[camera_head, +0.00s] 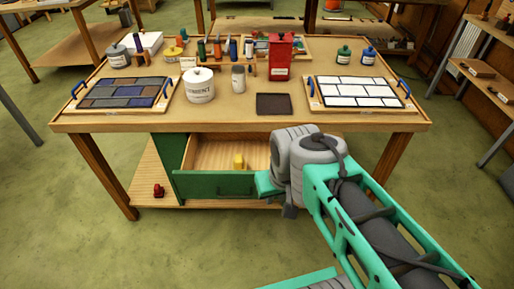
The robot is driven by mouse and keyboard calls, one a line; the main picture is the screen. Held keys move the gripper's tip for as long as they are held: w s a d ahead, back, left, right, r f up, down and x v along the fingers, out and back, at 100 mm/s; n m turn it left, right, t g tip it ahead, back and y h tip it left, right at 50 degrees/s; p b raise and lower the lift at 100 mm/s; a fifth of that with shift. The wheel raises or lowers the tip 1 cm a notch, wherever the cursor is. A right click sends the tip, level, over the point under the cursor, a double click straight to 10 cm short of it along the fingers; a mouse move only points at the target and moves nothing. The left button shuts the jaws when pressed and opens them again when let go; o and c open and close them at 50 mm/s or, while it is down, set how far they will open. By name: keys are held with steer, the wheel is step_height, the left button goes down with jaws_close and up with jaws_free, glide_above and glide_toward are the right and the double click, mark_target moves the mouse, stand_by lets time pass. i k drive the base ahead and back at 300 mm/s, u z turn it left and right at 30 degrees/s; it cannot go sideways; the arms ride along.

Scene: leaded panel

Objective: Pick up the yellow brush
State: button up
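A small yellow object (238,161) stands inside the open green-fronted drawer (214,185) under the table; it is too small to tell whether it is the brush. A flat yellow item (172,53) also lies on the tabletop at the back left. My gripper (272,197) is at the right end of the drawer front, to the right of the yellow object and apart from it. Its fingers are partly hidden by my wrist, so I cannot tell whether it is open or whether it touches the drawer.
The wooden table (240,117) carries two leaded panels (128,92) (357,91), a white cement tub (200,86), a red canister (280,58), a dark pad (274,104) and several bottles. A red item (158,190) sits on the lower shelf (148,172). Green floor is clear at front left.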

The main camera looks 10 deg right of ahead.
mark_target(239, 164)
steer(key=u, duration=0.1)
steer(key=k, duration=0.45)
steer(key=z, duration=0.4)
steer(key=i, duration=0.85)
steer(key=u, duration=0.95)
steer(key=i, duration=0.55)
steer(key=u, duration=0.65)
